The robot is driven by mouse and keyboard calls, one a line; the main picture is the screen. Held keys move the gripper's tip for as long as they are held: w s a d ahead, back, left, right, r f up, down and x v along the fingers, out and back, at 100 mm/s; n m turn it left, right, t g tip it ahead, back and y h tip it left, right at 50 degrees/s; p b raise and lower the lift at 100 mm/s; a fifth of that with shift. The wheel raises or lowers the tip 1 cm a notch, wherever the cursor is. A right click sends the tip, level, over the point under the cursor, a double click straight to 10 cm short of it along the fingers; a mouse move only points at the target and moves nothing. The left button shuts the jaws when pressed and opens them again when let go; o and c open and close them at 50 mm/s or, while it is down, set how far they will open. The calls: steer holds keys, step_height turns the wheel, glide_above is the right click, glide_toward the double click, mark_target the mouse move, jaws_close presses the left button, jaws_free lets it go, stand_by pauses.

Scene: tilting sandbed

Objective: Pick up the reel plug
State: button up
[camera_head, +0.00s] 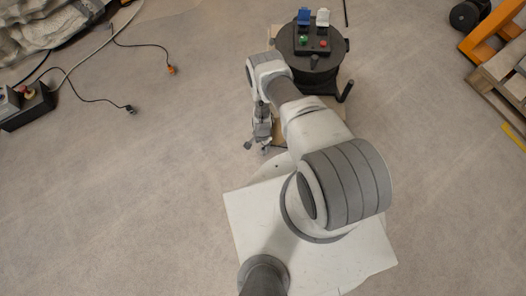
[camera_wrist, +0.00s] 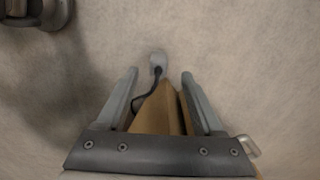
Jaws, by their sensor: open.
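The reel plug (camera_wrist: 157,61) is a pale grey plug on a black cable, low over or on the floor in the wrist view. The cable runs back beside a tan board edge (camera_wrist: 158,108). My gripper (camera_wrist: 160,74) is open, and the plug shows between and just beyond its fingertips, apart from both. In the head view my gripper (camera_head: 257,148) hangs left of my arm, below the dark cable reel (camera_head: 297,66). I cannot make out the plug clearly there. The reel has blue and white sockets and green and red buttons on top.
A control box (camera_head: 36,107) with a red button stands at the left. Two loose cable ends, an orange plug (camera_head: 171,70) and a black plug (camera_head: 130,109), lie on the floor. A wooden pallet (camera_head: 495,78) and an orange frame (camera_head: 482,40) are at the right.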

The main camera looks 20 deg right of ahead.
step_height(320, 180, down, 4)
steer(key=shift+s+d+f+b, duration=0.1)
steer(key=shift+d+b, duration=0.05)
steer(key=shift+b, duration=0.8)
jaws_close()
